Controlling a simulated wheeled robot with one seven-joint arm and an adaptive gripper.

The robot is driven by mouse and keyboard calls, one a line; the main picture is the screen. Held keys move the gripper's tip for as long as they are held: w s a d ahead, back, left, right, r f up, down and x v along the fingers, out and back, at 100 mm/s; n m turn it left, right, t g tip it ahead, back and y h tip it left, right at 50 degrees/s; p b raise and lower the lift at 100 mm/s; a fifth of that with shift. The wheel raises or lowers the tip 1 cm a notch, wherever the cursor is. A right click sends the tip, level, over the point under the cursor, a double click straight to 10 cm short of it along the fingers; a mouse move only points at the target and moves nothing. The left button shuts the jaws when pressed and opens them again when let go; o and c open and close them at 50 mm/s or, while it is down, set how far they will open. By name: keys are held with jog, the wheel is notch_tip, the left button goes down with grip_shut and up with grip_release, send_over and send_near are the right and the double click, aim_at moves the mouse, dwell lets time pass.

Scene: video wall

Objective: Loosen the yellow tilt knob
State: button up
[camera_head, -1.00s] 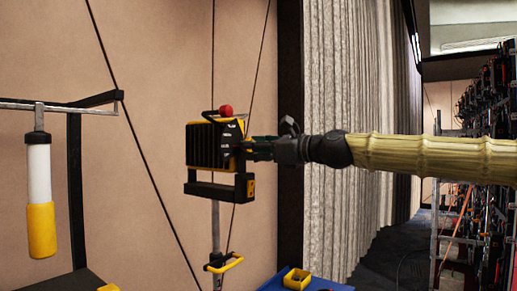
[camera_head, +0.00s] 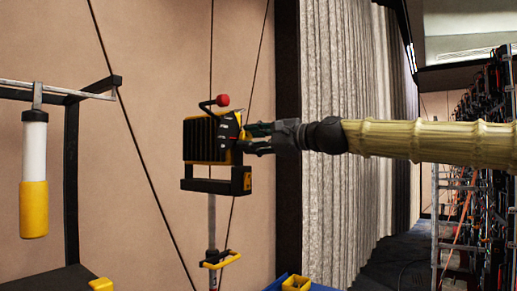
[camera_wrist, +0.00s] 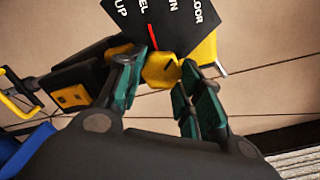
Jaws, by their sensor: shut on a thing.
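The lamp head (camera_head: 200,139), with black fins and a yellow body, sits in a black yoke on a stand. A handle with a red ball rises from its top. The yellow tilt knob (camera_wrist: 160,69) is at its side, below a black dial plate (camera_wrist: 168,22) with white words, partly cut off, and a red pointer mark. My gripper (camera_wrist: 163,75) has its green-padded fingers on either side of the knob and is shut on it. In the head view my gripper (camera_head: 249,138) reaches the lamp head from the right, and its fingers hide the knob.
A white and yellow cylinder (camera_head: 34,175) hangs from a rack at left. A yellow clamp handle (camera_head: 221,260) is lower on the stand. A grey curtain (camera_head: 340,140) and a ladder (camera_head: 436,215) stand to the right.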

jog(key=n+b, duration=0.5)
jog(key=n, duration=0.3)
jog(key=shift+r, duration=0.1)
jog(key=n+b, duration=0.1)
jog(key=n, duration=0.3)
jog(key=shift+a+b, duration=0.1)
jog(key=shift+b, duration=0.3)
jog(key=shift+r+n+b, duration=0.1)
jog(key=shift+n+b, duration=0.6)
jog(key=shift+n, duration=1)
